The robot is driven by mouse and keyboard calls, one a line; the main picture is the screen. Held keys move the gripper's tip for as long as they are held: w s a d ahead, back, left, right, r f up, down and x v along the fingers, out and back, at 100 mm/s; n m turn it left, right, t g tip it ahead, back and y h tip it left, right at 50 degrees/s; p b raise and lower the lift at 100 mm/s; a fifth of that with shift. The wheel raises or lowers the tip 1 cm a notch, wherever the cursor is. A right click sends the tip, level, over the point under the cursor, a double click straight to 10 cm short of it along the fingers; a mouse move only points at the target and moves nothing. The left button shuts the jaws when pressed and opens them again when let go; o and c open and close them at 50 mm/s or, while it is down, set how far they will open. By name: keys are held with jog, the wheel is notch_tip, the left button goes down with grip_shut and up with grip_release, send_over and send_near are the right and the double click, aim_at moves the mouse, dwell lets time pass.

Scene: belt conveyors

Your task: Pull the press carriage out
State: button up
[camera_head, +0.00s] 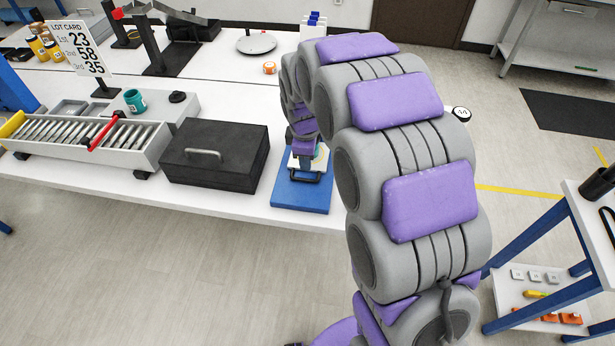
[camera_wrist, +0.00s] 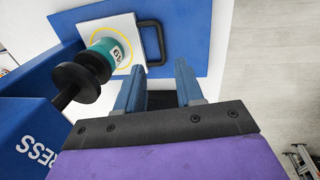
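The press carriage is a white plate (camera_wrist: 108,27) with a yellow ring and a black loop handle (camera_wrist: 160,40). It lies on the blue press base (camera_wrist: 205,45); in the head view the base (camera_head: 300,197) is at the table's front edge. A teal numbered cylinder (camera_wrist: 104,50) sits on the plate, with the black press ram (camera_wrist: 80,78) close to it; I cannot tell if they touch. My gripper (camera_wrist: 157,69) is open, its blue fingers apart, with the handle's near end around the gap between the tips. In the head view my arm partly hides the carriage.
A black lidded box (camera_head: 215,155) stands left of the press base. Further left are a roller tray (camera_head: 95,140), a teal jar (camera_head: 134,100) and a lot card (camera_head: 80,45). A blue-legged cart (camera_head: 530,240) stands at the right. The floor in front of the table is clear.

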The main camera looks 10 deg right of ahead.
aim_at(308, 179)
jog(key=f, duration=0.3)
jog(key=w+f+b, duration=0.1)
jog(key=f, duration=0.3)
jog(key=f+b, duration=0.1)
jog(key=f, duration=0.2)
jog(key=shift+w+d+f, duration=0.25)
jog(key=shift+w, duration=0.15)
grip_shut()
dwell(0.9)
